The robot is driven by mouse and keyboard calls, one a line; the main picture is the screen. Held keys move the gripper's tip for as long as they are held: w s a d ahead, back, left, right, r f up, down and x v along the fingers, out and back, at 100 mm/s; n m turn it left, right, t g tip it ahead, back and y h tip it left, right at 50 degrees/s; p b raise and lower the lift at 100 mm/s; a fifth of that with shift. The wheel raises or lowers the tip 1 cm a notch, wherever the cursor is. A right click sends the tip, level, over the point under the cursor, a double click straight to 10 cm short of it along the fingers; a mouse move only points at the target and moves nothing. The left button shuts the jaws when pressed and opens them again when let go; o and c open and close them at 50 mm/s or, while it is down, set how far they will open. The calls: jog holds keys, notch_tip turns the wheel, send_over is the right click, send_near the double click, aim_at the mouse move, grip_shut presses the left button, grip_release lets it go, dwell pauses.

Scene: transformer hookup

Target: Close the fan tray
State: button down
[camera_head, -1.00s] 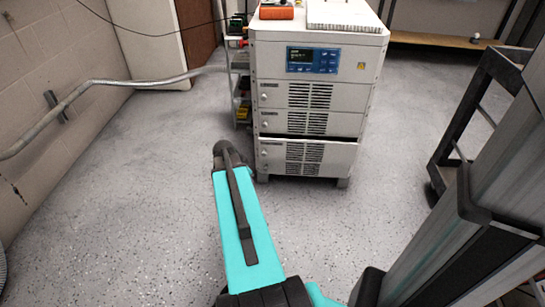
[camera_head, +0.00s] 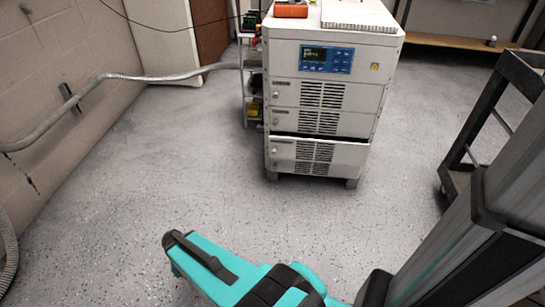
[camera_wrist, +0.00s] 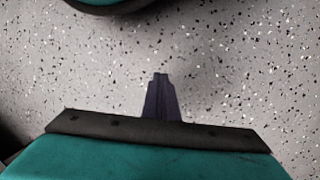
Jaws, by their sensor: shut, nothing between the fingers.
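A white cabinet (camera_head: 283,59) with stacked vented drawers stands upright beyond my arm in the head view. Its lowest vented drawer, which looks like the fan tray (camera_head: 345,158), sits slightly forward with a dark gap along its top edge. The upper drawers look flush. My gripper (camera_wrist: 160,78) shows in the wrist view with its narrow dark fingers together, nothing between them, above bare speckled floor. In the head view my teal arm is folded low in front, well apart from the cabinet, and the fingers are hidden there.
A grey conduit (camera_head: 120,77) runs along the left wall toward a small shelf rack (camera_head: 254,100) beside the cabinet. A dark cart frame (camera_head: 480,120) stands at right. An orange device (camera_head: 291,9) lies on the cabinet. The speckled floor (camera_head: 130,180) before it is clear.

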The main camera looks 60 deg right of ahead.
jog(key=s+a+f+n+g, duration=0.2)
jog(key=s+a+f+n, duration=0.2)
jog(key=s+a, duration=0.6)
jog(key=a+n, duration=0.2)
jog(key=shift+f+n, duration=0.15)
jog(key=shift+n, duration=0.15)
jog(key=shift+a, duration=0.1)
